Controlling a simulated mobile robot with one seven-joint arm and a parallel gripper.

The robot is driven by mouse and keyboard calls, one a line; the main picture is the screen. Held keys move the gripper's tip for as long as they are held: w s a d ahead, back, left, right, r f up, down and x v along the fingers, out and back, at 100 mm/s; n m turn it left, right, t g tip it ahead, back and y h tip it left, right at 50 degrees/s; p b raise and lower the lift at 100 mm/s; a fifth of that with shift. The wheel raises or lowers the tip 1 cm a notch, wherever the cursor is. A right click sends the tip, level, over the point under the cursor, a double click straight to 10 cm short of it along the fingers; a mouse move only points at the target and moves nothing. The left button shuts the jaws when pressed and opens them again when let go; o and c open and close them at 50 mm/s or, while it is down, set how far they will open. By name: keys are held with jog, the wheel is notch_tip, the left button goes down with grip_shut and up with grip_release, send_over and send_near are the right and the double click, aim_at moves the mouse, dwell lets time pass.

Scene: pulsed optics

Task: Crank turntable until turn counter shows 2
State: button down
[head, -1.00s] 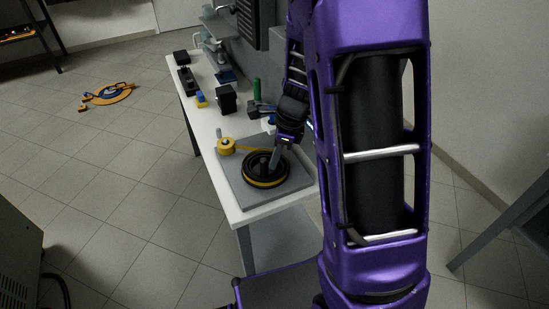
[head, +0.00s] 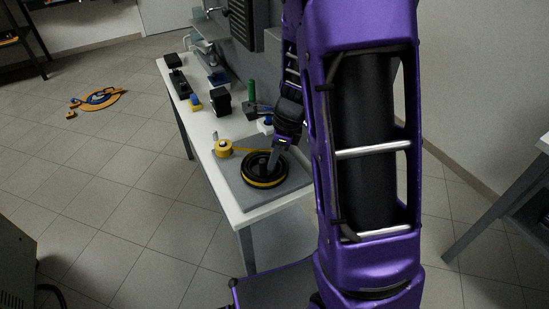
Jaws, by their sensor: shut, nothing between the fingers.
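The turntable (head: 249,182) is a round black disc with a yellow band, on a grey base plate (head: 238,198) near the front of the white table. A small yellow drum (head: 223,148) stands behind it to the left, with a yellow strap running toward the turntable. My gripper (head: 272,167) is shut, its fingertips pointing down at the right part of the disc. Whether they touch it cannot be told at this size. No turn counter reading is legible.
Several black, blue and yellow items stand farther back on the white table (head: 206,139), including a black block (head: 220,101) and a green cylinder (head: 251,89). An orange round object (head: 101,99) lies on the floor at left.

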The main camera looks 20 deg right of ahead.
jog(key=shift+a+m+p, duration=0.15)
jog(key=shift+m+p, duration=0.15)
jog(key=shift+a+m+t+p, duration=0.3)
jog(key=shift+a+m+p, duration=0.25)
jog(key=shift+m+p, duration=0.6)
jog(key=shift+a+p, duration=0.35)
jog(key=shift+p, duration=0.2)
